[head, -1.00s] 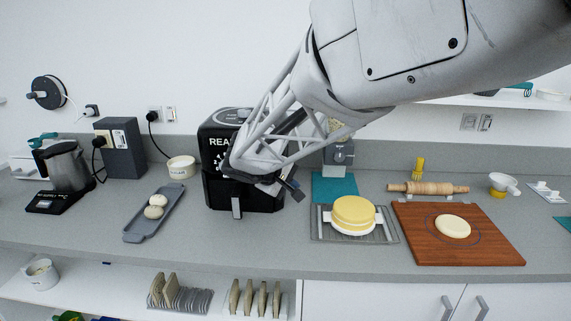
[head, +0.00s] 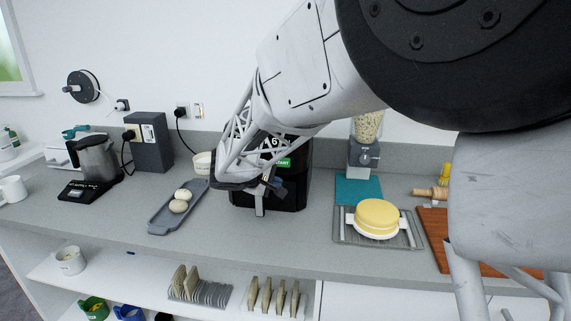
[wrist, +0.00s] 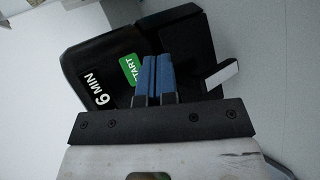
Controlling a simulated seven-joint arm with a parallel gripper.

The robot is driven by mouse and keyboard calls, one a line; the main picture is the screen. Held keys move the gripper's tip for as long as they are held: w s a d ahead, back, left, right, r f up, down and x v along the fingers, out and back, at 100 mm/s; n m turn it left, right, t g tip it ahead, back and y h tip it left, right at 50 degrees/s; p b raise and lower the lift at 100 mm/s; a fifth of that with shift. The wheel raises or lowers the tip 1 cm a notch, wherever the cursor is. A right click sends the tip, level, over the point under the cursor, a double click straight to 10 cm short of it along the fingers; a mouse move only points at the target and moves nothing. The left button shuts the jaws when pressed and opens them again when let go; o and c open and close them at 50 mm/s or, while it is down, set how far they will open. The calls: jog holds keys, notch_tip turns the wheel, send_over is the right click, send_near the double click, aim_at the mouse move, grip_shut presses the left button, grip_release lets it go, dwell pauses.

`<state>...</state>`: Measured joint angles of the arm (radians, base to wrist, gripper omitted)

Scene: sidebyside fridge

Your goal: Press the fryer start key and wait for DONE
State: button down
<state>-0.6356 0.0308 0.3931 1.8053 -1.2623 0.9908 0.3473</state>
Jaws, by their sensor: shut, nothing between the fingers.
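The black fryer (head: 292,193) stands on the counter, with its handle low at the front. Its upper front is partly hidden by my arm in the head view. The green start key (head: 284,163) shows above my gripper (head: 277,184). In the wrist view, the fryer (wrist: 100,55) carries a "6 MIN" label (wrist: 98,90) and the green start key (wrist: 130,67). My gripper (wrist: 155,60) is shut and empty, its blue fingertips together just beside the key. I cannot tell whether they touch the fryer. No DONE shows.
A grey tray with dough balls (head: 165,222) lies left of the fryer. A yellow round on a rack (head: 378,215) and a dispenser (head: 363,158) stand to the right.

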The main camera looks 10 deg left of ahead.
jog(key=shift+w, duration=0.1)
send_near(288, 167)
jog(key=shift+s+d+f+x, duration=0.1)
jog(key=shift+s+x, duration=0.05)
jog(key=shift+x, duration=0.7)
jog(key=shift+s+d+f+x, duration=0.1)
jog(key=shift+x, duration=0.8)
jog(key=shift+s+d+f+x, duration=0.1)
jog(key=shift+s+f+x, duration=0.05)
jog(key=shift+x, duration=0.7)
jog(key=shift+w+a, duration=0.1)
jog(key=shift+w, duration=0.7)
dwell(1.3)
jog(key=shift+s, duration=0.2)
dwell(0.3)
jog(key=shift+s, duration=0.6)
jog(key=shift+s, duration=0.15)
jog(key=s, duration=0.4)
jog(key=shift+s, duration=0.4)
dwell(0.8)
